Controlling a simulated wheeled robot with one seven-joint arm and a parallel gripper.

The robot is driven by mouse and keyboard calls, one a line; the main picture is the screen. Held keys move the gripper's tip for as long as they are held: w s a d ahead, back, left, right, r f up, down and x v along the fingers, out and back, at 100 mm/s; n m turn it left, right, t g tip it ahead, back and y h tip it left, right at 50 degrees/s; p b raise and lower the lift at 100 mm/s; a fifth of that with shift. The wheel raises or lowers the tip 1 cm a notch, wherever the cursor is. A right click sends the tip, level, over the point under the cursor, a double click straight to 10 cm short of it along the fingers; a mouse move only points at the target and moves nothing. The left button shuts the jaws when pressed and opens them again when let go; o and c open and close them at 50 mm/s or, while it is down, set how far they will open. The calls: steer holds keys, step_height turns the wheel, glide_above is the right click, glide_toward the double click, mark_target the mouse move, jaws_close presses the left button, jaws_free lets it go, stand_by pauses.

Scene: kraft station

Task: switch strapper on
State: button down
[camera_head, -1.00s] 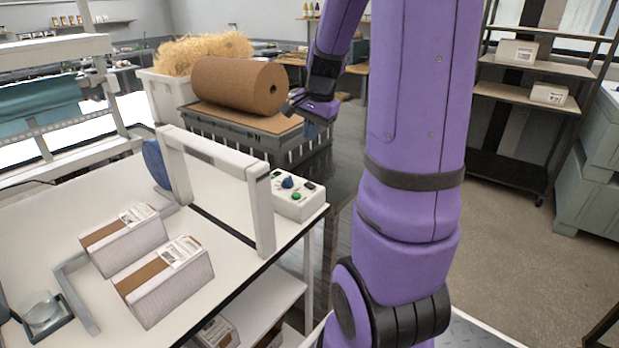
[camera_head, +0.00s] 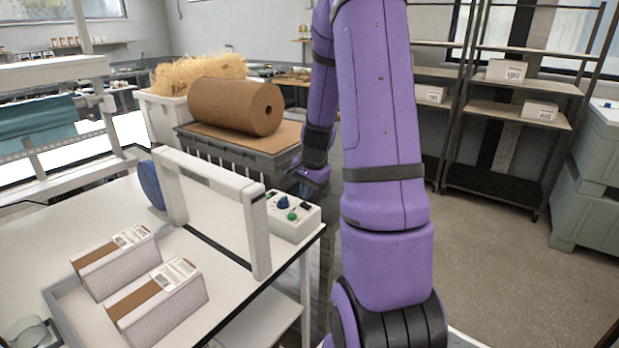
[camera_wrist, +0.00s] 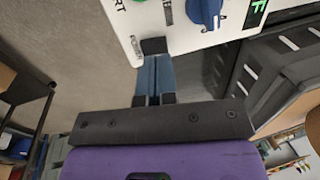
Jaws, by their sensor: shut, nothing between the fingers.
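The strapper (camera_head: 215,195) is a white arch frame on a white table. Its control box (camera_head: 292,219) at the table's right corner carries a blue knob (camera_head: 282,203), a green button (camera_head: 292,216) and a dark switch. In the wrist view the control panel (camera_wrist: 185,40) fills the top, with the blue knob (camera_wrist: 205,12) and part of the green button (camera_wrist: 133,1) at the edge. My gripper (camera_wrist: 154,97) is shut and empty, its blue fingers pointing at the panel's near edge. In the head view the arm hides the fingers partly, just behind the box.
Two boxes (camera_head: 115,262) (camera_head: 158,300) lie on the table's left part. A grey crate (camera_head: 245,160) with a brown paper roll (camera_head: 235,105) stands behind the strapper. Shelves (camera_head: 520,110) stand at the back right. The floor on the right is clear.

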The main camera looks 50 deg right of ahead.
mark_target(306, 206)
steer(key=shift+x, duration=1.25)
